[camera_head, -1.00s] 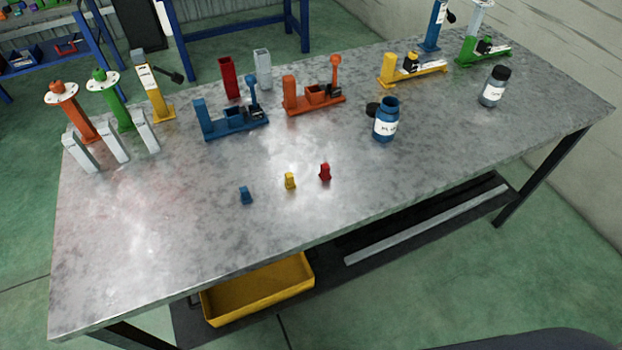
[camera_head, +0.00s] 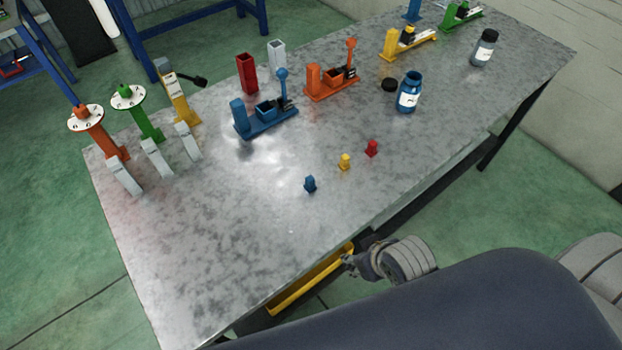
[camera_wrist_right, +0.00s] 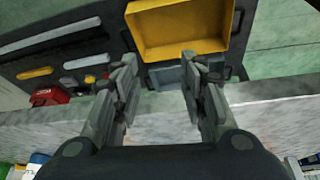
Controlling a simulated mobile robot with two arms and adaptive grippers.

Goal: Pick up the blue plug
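The blue plug (camera_head: 310,184) stands on the grey metal table (camera_head: 240,235) near its front edge, left of a yellow plug (camera_head: 344,161) and a red plug (camera_head: 371,148). My right gripper (camera_head: 350,264) is in front of the table's front edge, apart from the blue plug. In the right wrist view the right gripper (camera_wrist_right: 158,72) has its two fingers spread with nothing between them. The blue plug cannot be made out in that view. My left gripper is not in view.
Blue (camera_head: 265,123) and orange (camera_head: 330,85) fixtures stand behind the plugs. A blue bottle (camera_head: 408,95) stands to their right. A yellow bin (camera_head: 310,280) sits below the tabletop; it also shows in the wrist view (camera_wrist_right: 180,46). The table's left front is clear.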

